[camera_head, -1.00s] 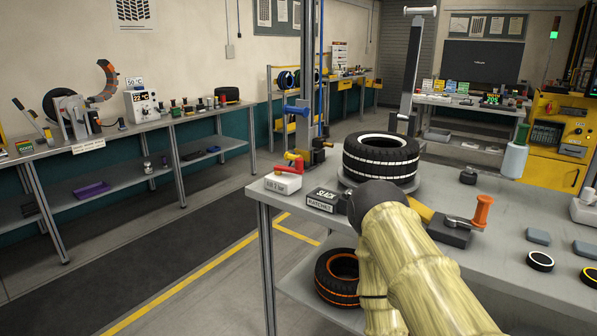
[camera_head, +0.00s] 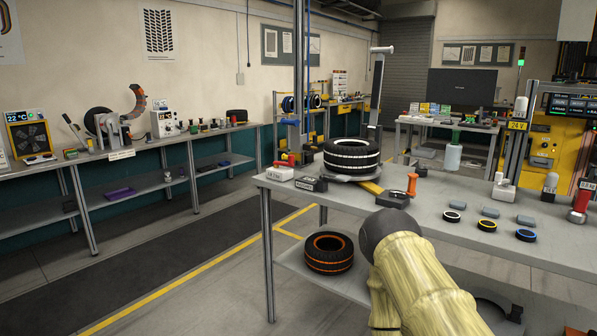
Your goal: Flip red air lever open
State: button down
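The red lever (camera_head: 289,158) sits on a white block (camera_head: 278,173) at the left end of the workbench (camera_head: 440,205). It looks small here, and its exact position is hard to read. A black tyre with white bands (camera_head: 351,154) lies flat on a round plate just right of it. My arm, in a pale yellow sleeve with a dark rounded end, rises at the bottom centre-right, in front of the bench and well short of the lever. I cannot make out gripper fingers.
An orange-handled tool (camera_head: 412,184) stands to the right. A tyre with orange bands (camera_head: 329,252) lies on the lower shelf. The floor left of the bench is clear.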

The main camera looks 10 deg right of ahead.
aim_at(290, 163)
jog(key=u, duration=1)
jog(key=i, duration=0.7)
jog(key=u, duration=0.6)
jog(key=i, duration=0.65)
jog(key=z, duration=0.75)
jog(key=i, duration=0.55)
jog(key=z, duration=0.7)
